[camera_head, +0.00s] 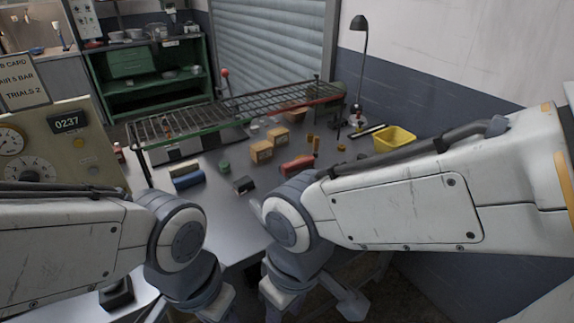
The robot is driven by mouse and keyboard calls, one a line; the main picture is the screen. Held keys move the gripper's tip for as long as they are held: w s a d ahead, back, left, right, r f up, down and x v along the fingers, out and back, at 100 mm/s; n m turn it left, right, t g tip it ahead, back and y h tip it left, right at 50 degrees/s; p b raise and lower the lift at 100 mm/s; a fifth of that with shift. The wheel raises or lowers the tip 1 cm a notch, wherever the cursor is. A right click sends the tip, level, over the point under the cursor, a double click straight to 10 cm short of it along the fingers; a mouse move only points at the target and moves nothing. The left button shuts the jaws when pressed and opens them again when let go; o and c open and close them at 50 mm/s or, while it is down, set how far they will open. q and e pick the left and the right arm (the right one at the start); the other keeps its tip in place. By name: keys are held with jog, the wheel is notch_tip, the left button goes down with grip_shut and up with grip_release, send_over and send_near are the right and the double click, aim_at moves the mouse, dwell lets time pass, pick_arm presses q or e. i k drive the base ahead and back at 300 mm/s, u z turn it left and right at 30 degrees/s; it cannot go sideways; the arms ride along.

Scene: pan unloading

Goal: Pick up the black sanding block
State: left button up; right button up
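A small black block (244,185), which looks like the black sanding block, lies on the grey workbench (222,225) near its middle. It is apart from the things around it. My two arms come in from the left and right and bend downward in front of the bench. Their lower links run to the bottom edge of the picture, and I cannot make out fingertips on either. Neither arm touches the black block.
A blue roll-like item (187,179) lies left of the block, and a red item (297,165) lies right of it. Small wooden boxes (262,152) stand behind. A wire rack (235,104) spans the back. A yellow bin (394,139) stands at right.

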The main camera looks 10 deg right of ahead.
aim_at(245, 184)
jog(key=u, duration=0.25)
jog(key=k, duration=0.55)
jog(key=u, duration=0.55)
jog(key=k, duration=0.7)
jog(key=z, duration=0.7)
jog(key=i, duration=1.3)
jog(key=u, duration=0.5)
jog(key=i, duration=0.5)
jog(key=u, duration=0.55)
